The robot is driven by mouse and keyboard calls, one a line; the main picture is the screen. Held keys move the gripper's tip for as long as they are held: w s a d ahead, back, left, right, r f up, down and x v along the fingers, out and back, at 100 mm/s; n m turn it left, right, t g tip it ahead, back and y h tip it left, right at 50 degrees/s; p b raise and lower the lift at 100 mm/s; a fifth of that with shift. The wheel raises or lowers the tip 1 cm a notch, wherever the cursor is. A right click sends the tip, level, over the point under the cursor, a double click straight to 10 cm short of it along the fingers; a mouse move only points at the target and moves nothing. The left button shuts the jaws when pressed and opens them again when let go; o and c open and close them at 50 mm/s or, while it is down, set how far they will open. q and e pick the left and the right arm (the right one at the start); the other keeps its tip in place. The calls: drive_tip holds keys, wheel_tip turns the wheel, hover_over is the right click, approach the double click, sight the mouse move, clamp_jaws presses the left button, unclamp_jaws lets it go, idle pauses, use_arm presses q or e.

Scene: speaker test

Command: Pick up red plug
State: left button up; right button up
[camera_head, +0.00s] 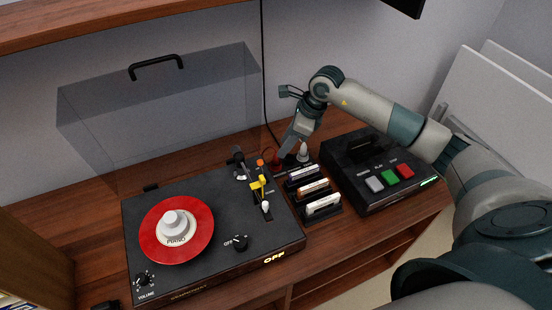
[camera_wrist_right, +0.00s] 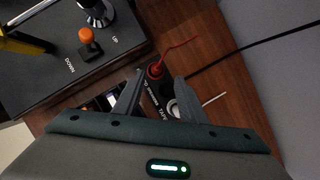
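The red plug (camera_wrist_right: 155,70) shows in the right wrist view, with a thin red cable running from it to the upper right. In the head view the red plug (camera_head: 277,156) is small and partly hidden, behind the cassette rack. My right gripper (camera_wrist_right: 159,77) is open, with its two fingertips apart on either side of the near side of the red plug. I cannot tell whether they touch it. In the head view my right gripper (camera_head: 285,148) points down at the plug. My left gripper is not in view.
A white plug (camera_head: 303,151) stands close to the right of the red one. The cassette rack (camera_head: 330,213) is in front, the turntable (camera_head: 220,268) on the left, and the black tape player (camera_head: 352,157) on the right. A black cable (camera_wrist_right: 240,52) runs past the gripper.

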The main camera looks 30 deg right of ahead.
sight(276, 161)
idle(0.3)
drive_tip(key=p+x, duration=0.1)
drive_tip(key=x, duration=0.1)
drive_tip(key=p+x, duration=0.1)
drive_tip(key=shift+s+a+f+p, duration=0.15)
drive_tip(key=shift+a+f+p, duration=0.2)
drive_tip(key=shift+a, duration=0.1)
drive_tip(key=shift+a+f, duration=0.15)
drive_tip(key=shift+f, duration=0.5)
drive_tip(key=shift+c, duration=0.2)
clamp_jaws()
